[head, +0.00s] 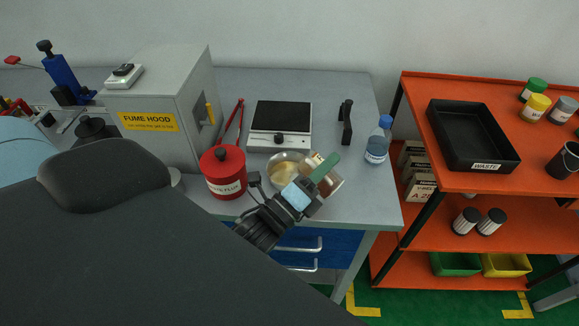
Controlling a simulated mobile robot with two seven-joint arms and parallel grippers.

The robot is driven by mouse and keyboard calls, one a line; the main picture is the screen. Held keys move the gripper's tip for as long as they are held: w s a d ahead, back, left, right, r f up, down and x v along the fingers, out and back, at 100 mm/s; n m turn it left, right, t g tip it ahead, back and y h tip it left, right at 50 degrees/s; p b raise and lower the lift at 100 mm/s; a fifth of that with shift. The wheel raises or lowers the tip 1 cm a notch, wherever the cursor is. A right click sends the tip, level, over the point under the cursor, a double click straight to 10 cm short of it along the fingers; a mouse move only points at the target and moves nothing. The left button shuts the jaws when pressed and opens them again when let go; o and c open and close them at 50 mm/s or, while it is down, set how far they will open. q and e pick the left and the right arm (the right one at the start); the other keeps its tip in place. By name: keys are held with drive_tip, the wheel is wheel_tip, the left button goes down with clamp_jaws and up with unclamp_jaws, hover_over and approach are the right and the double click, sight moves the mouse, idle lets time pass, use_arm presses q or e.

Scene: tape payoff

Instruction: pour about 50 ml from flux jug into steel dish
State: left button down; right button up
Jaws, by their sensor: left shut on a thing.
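The steel dish (276,172) is a round, shiny bowl on the grey bench, with pale yellowish contents in it. My left gripper (307,190) is shut on the flux jug (336,183), at its green handle (325,167). The jug looks pale with brownish contents and is tilted, its upper end beside the dish's right rim. The gripper and handle hide part of the jug. I cannot make out a stream or the level in the jug. My right gripper is not in view.
A red can (222,178) labelled with flux stands left of the dish. A hotplate (280,122) is behind it. A water bottle (378,142) and a black holder (345,122) stand to the right. The fume hood (165,105) is at left. An orange shelf cart (420,125) bears a waste tray (470,132).

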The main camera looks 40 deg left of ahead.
sight(328, 184)
use_arm(q)
drive_tip(key=shift+a+f+n+y+b, duration=0.1)
drive_tip(key=shift+a+n+y+b, duration=0.25)
drive_tip(key=shift+n, duration=0.45)
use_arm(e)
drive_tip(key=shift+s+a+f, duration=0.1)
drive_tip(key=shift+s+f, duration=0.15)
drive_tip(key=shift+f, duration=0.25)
